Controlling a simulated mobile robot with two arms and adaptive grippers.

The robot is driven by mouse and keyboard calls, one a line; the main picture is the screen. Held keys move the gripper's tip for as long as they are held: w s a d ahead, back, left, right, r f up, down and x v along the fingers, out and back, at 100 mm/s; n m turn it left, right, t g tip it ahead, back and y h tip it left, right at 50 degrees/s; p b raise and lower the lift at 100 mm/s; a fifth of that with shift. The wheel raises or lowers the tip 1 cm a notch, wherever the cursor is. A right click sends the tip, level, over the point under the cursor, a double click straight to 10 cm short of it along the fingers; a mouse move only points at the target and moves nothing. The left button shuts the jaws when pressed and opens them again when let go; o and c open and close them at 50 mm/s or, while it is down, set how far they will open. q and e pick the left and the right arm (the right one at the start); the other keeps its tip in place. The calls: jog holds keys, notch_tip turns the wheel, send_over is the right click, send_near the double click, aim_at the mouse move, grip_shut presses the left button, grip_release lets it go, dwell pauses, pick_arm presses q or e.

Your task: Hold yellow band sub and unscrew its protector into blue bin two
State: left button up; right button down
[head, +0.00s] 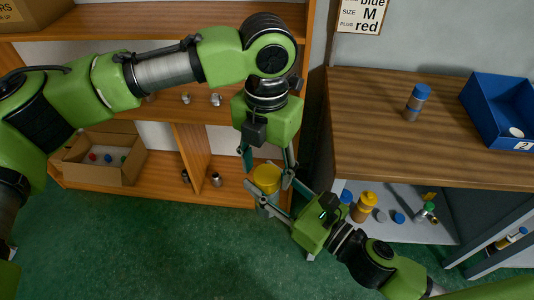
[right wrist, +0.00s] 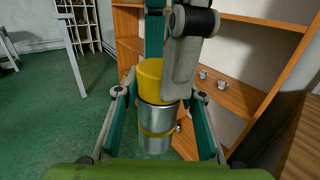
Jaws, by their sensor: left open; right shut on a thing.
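The yellow band sub is a silver cylinder (right wrist: 165,117) with a yellow band around its lower part, upright in the right wrist view. A yellow protector (right wrist: 150,80) sits on its top and also shows in the head view (head: 266,177). My right gripper (right wrist: 157,98) is shut on the silver body, a finger on each side, below the protector. My left gripper (head: 268,163) is open, pointing down from above with its fingers at the protector; I cannot tell whether they touch it. Blue bin two (head: 496,133), labelled 2, stands on the bench at right with a white round thing inside.
The wooden bench (head: 375,110) holds a blue-capped silver sub (head: 416,102). Yellow and blue capped parts (head: 365,206) lie on the shelf under it. Behind the grippers is a wooden shelf unit (head: 190,150) with small parts and a cardboard box (head: 105,165). Green floor is clear.

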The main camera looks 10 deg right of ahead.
pick_arm(q)
jog(key=shift+f, duration=0.95)
jog(key=c, duration=1.1)
jog(key=o, duration=1.2)
